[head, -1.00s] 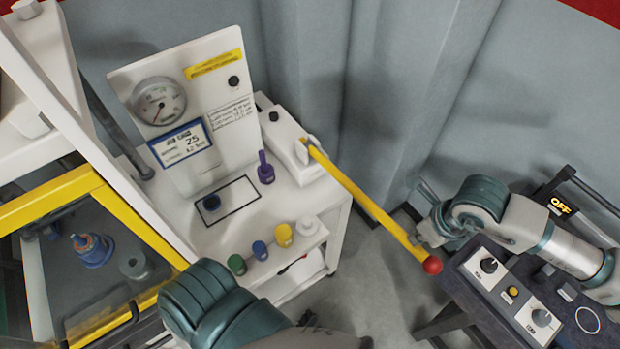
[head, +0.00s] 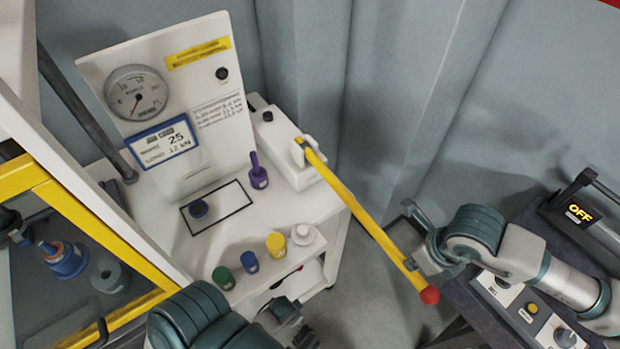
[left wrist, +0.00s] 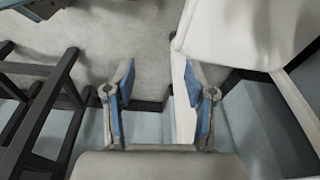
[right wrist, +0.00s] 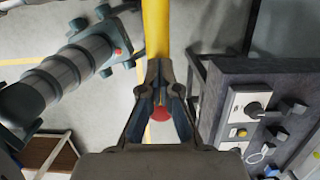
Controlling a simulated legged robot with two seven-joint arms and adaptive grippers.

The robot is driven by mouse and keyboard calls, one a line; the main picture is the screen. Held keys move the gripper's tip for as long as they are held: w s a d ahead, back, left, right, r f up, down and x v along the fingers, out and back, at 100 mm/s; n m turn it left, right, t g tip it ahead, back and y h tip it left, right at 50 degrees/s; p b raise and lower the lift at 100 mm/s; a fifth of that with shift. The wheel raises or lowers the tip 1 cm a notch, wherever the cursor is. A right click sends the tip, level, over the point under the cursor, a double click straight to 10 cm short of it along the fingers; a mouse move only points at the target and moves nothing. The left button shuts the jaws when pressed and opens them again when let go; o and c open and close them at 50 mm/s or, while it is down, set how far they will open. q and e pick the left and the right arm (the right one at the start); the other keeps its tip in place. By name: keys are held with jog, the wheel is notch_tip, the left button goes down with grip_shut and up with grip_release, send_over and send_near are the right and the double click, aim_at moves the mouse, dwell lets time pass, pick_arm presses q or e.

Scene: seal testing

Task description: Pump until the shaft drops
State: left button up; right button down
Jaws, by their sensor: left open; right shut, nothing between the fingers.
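The yellow pump lever (head: 360,215) with a red knob (head: 430,295) slopes down from a white pump block (head: 285,145). My right gripper (head: 415,268) is shut at the lever's knob end, its fingers close around or against the bar. In the right wrist view the fingertips (right wrist: 160,72) overlap the lever (right wrist: 156,30), with the red knob (right wrist: 160,113) between the finger bases. A blue fitting with a small upright top (head: 65,258), possibly the shaft, stands inside the yellow-framed enclosure. My left gripper (head: 290,325) is open and empty (left wrist: 160,70), low in the head view.
A purple tool (head: 258,172) and green, blue and yellow caps (head: 276,245) stand on the white bench. A dark control box (head: 530,310) is at right.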

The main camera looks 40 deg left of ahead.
jog(key=f+b, duration=0.2)
jog(key=f, duration=0.1)
jog(key=shift+a+f, duration=0.2)
pick_arm(q)
notch_tip(320, 180, up, 8)
jog(key=shift+a, duration=0.25)
pick_arm(e)
jog(key=shift+r, duration=0.1)
pick_arm(q)
jog(key=shift+s, duration=0.1)
pick_arm(e)
jog(key=shift+d, duration=0.1)
